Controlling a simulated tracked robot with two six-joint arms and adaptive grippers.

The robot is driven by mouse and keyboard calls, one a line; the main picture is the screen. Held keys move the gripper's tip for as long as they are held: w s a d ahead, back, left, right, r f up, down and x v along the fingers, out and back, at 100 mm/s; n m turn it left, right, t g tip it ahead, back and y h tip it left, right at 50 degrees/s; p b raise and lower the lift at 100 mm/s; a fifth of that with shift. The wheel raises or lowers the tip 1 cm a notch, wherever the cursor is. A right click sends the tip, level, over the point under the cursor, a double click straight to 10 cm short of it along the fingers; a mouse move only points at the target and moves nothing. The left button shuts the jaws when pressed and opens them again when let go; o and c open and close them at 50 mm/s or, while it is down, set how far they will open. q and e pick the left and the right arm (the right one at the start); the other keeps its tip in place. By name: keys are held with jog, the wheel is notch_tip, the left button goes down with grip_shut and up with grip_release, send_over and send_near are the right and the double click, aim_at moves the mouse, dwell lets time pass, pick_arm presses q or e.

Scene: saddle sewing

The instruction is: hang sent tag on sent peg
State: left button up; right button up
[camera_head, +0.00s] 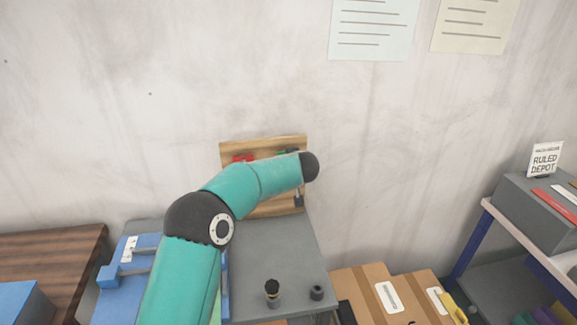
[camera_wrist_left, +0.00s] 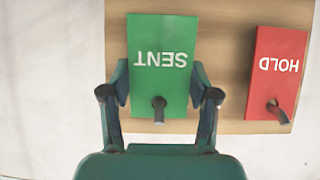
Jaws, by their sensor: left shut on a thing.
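The green SENT tag (camera_wrist_left: 163,50) lies flat against or close to a wooden board (camera_wrist_left: 223,70) in the left wrist view, its lettering upside down there. A dark peg (camera_wrist_left: 158,108) shows in front of the tag near its lower edge in that view. My left gripper (camera_wrist_left: 160,95) has a finger at each side edge of the tag and is shut on it. In the head view my teal arm covers much of the board (camera_head: 264,143) and hides the gripper; only a bit of green (camera_head: 281,153) shows. My right gripper is not in view.
A red HOLD tag (camera_wrist_left: 276,72) with its own peg (camera_wrist_left: 278,113) is beside the SENT tag; it also shows in the head view (camera_head: 243,158). A dark small item (camera_head: 298,201) is at the board's lower right. Below are a grey tabletop (camera_head: 275,250) and cardboard boxes (camera_head: 365,285).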

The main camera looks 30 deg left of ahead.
pick_arm(q)
jog(key=o, duration=1)
jog(key=shift+o, duration=0.2)
